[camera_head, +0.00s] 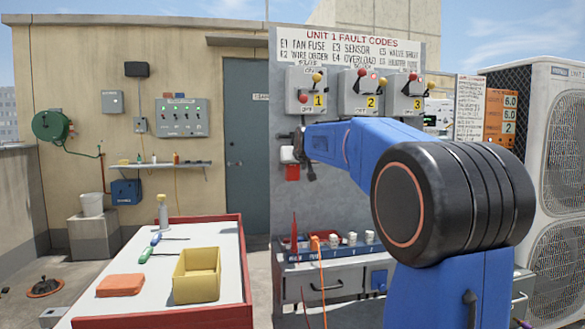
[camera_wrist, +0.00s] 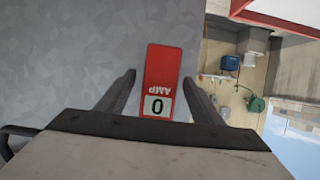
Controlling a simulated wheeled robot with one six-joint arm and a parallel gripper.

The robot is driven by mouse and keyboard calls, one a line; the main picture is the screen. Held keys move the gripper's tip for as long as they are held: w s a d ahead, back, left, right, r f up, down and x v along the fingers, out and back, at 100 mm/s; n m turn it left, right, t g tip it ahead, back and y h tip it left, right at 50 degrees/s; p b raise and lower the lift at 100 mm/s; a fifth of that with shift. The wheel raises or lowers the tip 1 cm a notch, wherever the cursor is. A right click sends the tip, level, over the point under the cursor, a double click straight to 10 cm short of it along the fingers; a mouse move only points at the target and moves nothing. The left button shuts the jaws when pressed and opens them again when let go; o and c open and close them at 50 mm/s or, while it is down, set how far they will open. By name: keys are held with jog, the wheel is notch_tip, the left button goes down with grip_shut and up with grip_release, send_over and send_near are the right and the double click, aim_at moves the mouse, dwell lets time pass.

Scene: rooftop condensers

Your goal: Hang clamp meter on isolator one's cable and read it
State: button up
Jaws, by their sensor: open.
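The red clamp meter (camera_head: 292,173) shows just below the end of my arm, against the grey panel under isolator one (camera_head: 306,91). In the wrist view the meter (camera_wrist: 172,72) lies between my fingers, its AMP label and display upside down. The display (camera_wrist: 157,106) reads 0. My gripper (camera_wrist: 159,77) is open, with one finger on each side of the meter and a gap visible. In the head view my gripper (camera_head: 299,153) is partly hidden by my wrist. Isolator one's cable and the meter's hold on it cannot be made out.
Isolators two (camera_head: 361,92) and three (camera_head: 405,94) are to the right. A workbench (camera_head: 335,283) with small parts stands below the panel. A red-edged table (camera_head: 240,240) holds a yellow bin (camera_head: 197,276) and tools. A condenser (camera_head: 556,150) stands at the far right.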

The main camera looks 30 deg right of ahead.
jog(key=v, duration=1.6)
jog(key=s+a+f+n+g+y, duration=0.1)
jog(key=s+a+f, duration=0.5)
jog(key=s+f, duration=0.6)
jog(key=s+a+f+n+g+y, duration=0.1)
jog(key=s+a+f+g, duration=0.3)
jog(key=s+f, duration=0.8)
jog(key=s+a+f+n+g+y, duration=0.1)
jog(key=s+a+f+g, duration=0.2)
jog(key=s+a+f, duration=0.4)
jog(key=s+f, duration=0.6)
jog(key=f, duration=0.4)
jog(key=shift+a+f+y, duration=0.3)
jog(key=shift+a, duration=0.1)
